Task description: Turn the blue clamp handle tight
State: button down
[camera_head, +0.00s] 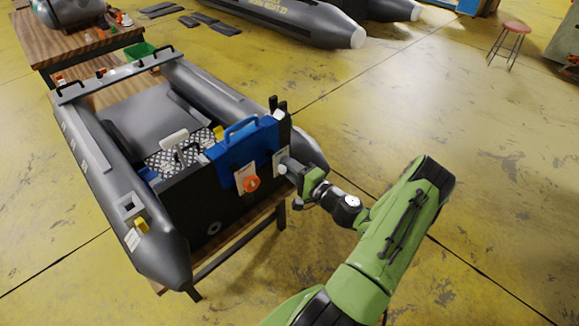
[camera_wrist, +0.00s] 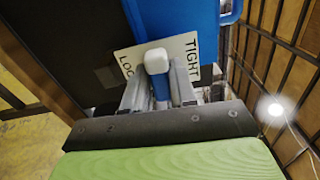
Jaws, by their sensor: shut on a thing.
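The blue clamp handle (camera_wrist: 160,87), with a pale grey knob end, shows in the wrist view between the two grey fingers of my gripper (camera_wrist: 157,80). The fingers are shut on it. Behind it is a white plate (camera_wrist: 187,48) reading "TIGHT" on the right and partly hidden letters "LOC" on the left. The handle stands between the two words. In the head view my gripper (camera_head: 285,165) is at the boat's transom, right of a blue panel (camera_head: 245,148), and hides the handle there.
A second white plate (camera_head: 242,179) with an orange knob (camera_head: 251,184) is left of my gripper. The grey inflatable boat (camera_head: 165,245) rests on a wooden stand (camera_head: 235,245). Yellow floor to the right is open, with a red stool (camera_head: 516,28) far off.

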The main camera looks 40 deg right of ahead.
jog(key=shift+m+p, duration=1.55)
jog(key=shift+m, duration=2.25)
jog(key=m+p, duration=0.2)
jog(key=m, duration=0.4)
jog(key=shift+m, duration=0.4)
jog(key=c, duration=0.6)
grip_release()
jog(key=s, duration=0.8)
jog(key=shift+d+p, duration=0.15)
jog(key=shift+p, duration=0.2)
